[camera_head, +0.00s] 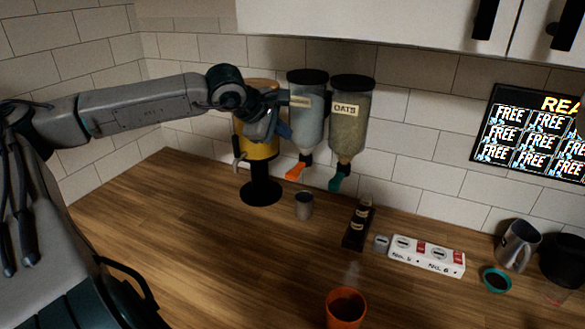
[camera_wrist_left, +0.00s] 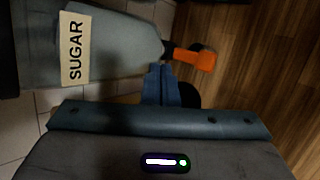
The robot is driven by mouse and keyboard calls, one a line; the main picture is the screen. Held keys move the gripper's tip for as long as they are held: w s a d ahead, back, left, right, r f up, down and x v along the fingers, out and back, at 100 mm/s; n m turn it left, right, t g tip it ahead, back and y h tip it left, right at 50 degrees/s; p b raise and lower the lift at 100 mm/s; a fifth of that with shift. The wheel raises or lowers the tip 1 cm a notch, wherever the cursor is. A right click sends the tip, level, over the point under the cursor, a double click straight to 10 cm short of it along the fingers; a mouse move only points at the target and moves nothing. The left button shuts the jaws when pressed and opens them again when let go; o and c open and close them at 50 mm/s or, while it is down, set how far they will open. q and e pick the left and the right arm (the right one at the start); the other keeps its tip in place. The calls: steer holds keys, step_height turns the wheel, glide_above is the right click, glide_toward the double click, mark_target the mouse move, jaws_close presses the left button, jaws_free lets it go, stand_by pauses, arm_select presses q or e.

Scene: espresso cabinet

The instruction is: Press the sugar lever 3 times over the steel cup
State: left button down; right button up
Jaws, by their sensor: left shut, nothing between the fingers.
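The sugar dispenser (camera_head: 308,128) is a clear wall canister with a dark lid and an orange lever (camera_head: 295,172) at its bottom. In the left wrist view its SUGAR label and canister (camera_wrist_left: 120,45) lie sideways, with the orange lever (camera_wrist_left: 195,59) just beyond my fingertips. My left gripper (camera_head: 285,131) is shut and empty, beside the canister's left side and above the lever. Its closed blue fingers (camera_wrist_left: 161,68) appear close to the lever; contact cannot be told. The small steel cup (camera_head: 304,206) stands upright on the counter below the dispenser. My right gripper is not in view.
An oats dispenser (camera_head: 350,125) with a teal lever hangs to the right. A yellow dispenser on a black stand (camera_head: 261,192) is behind my left arm. The left counter is clear.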

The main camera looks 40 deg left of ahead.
arm_select(q)
steer(key=shift+w+d+r+n+h+p, duration=0.1)
steer(key=shift+d+r+n+p, duration=0.1)
steer(key=shift+n, duration=0.5)
steer(key=shift+w+d+r+n+h+p, duration=0.1)
steer(key=shift+w+d+r+n, duration=0.1)
steer(key=shift+n, duration=0.5)
steer(key=shift+w+d+r+n+h+p, duration=0.1)
steer(key=shift+d+r+n+p, duration=0.1)
steer(key=shift+n, duration=0.5)
steer(key=shift+s+f, duration=0.1)
steer(key=b, duration=0.4)
glide_above(289, 174)
step_height(289, 174, down, 8)
steer(key=shift+r, duration=0.1)
steer(key=shift+f+b, duration=0.5)
steer(key=shift+b, duration=0.4)
steer(key=shift+s, duration=0.1)
steer(key=shift+f+b, duration=0.4)
steer(key=shift+b, duration=0.35)
